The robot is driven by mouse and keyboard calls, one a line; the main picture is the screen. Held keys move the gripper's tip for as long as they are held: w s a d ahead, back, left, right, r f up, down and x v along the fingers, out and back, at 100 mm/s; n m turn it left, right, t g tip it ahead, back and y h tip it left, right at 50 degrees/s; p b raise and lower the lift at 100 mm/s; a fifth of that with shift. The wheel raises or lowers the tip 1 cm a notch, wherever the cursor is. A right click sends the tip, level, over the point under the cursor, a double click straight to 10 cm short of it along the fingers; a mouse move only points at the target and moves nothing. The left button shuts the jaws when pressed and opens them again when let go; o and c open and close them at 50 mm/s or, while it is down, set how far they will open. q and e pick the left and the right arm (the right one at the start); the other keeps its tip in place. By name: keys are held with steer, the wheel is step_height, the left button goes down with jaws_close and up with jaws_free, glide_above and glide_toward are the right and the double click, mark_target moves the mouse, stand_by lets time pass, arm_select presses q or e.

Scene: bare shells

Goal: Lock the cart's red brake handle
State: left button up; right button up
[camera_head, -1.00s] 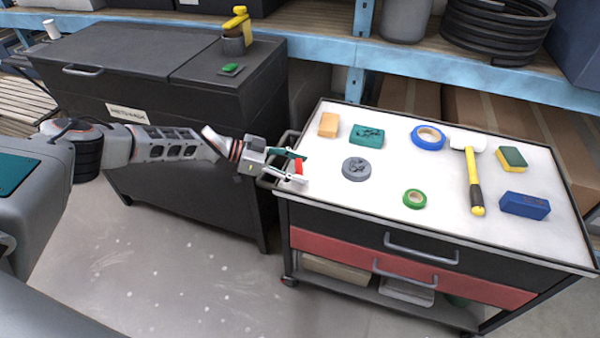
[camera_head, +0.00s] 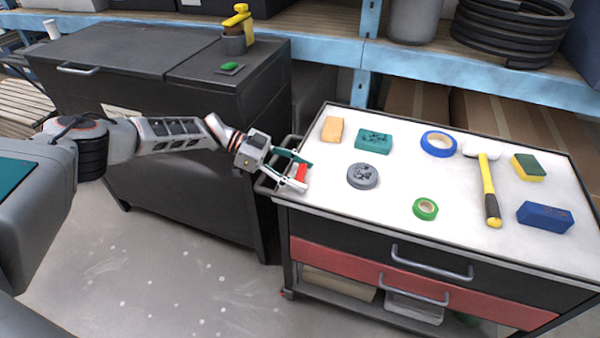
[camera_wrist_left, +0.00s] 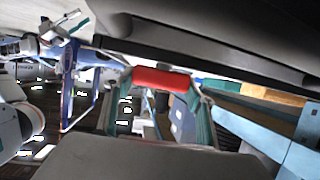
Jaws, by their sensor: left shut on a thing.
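The red brake handle (camera_head: 301,172) is at the left end of the cart (camera_head: 330,203), by the cart's push bar. It also shows as a red bar across the middle of the left wrist view (camera_wrist_left: 161,80). My left gripper (camera_head: 297,173) comes in from the left and is shut on the handle, with its teal-padded fingers on either side of it. The fingers partly hide the handle and its mount in the head view. My right gripper is not in the head view; a small teal-tipped gripper (camera_wrist_left: 64,26) shows at the upper left of the wrist view, its opening unclear.
The cart top holds a hammer (camera_head: 489,190), tape rolls (camera_head: 438,143), a grey disc (camera_head: 362,175) and several blocks. A dark chest (camera_head: 150,60) stands close behind my left arm. Blue shelving (camera_head: 480,77) runs behind the cart. Floor in front is clear.

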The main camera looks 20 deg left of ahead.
arm_select(q)
steer(key=o, duration=1.1)
steer(key=shift+d, duration=0.1)
steer(key=v, duration=1.2)
steer(key=shift+c, duration=0.2)
